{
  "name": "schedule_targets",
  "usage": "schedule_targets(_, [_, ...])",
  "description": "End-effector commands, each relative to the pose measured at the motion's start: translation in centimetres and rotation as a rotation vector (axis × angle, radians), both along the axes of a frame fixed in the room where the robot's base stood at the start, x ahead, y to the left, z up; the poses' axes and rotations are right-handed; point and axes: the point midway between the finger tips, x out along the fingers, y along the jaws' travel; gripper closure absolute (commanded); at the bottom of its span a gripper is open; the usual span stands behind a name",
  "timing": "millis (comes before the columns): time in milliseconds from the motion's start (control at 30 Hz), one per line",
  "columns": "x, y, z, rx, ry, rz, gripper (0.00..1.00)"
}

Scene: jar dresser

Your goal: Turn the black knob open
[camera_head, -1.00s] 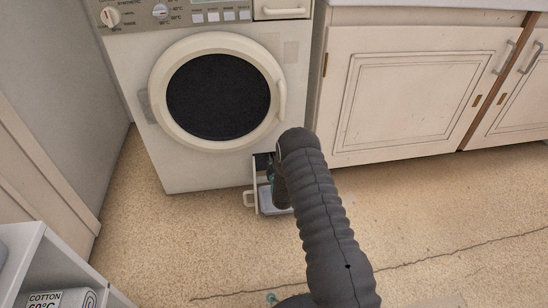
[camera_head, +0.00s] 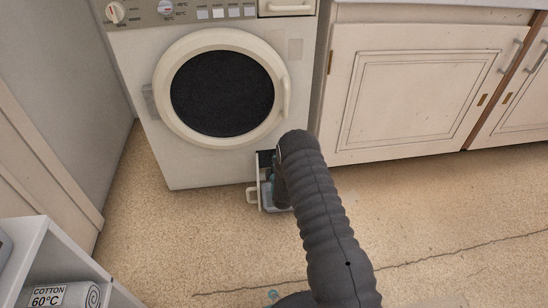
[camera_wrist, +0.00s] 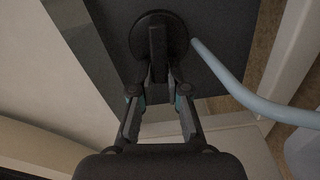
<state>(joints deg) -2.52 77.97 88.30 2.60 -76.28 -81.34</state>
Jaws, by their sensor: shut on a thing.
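The black knob (camera_wrist: 174,23) is a round dark disc with a raised grip bar, set in the dark recess low on the washing machine; it shows at the top middle of the wrist view. My gripper (camera_wrist: 158,76) is shut on the knob's grip bar, one finger on each side. The bar looks about upright in the wrist view. In the head view my dark ribbed arm hides the knob and most of the gripper, at the open compartment (camera_head: 265,157) at the machine's lower right.
The compartment's small flap (camera_head: 253,193) stands open beside my gripper. A pale blue hose (camera_wrist: 240,92) runs close to the knob's right, towards a pale blue tray (camera_wrist: 303,150). The washing machine (camera_head: 205,168) stands left of a cream cabinet (camera_head: 420,100). A white shelf (camera_head: 35,250) is at lower left.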

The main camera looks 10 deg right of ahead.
Motion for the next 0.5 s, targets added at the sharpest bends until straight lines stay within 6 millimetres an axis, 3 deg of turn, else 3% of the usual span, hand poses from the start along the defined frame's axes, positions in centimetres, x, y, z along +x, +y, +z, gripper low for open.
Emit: schedule_targets(500, [0.02, 0.15, -0.13, -0.057, 0.000, 0.003, 1.00])
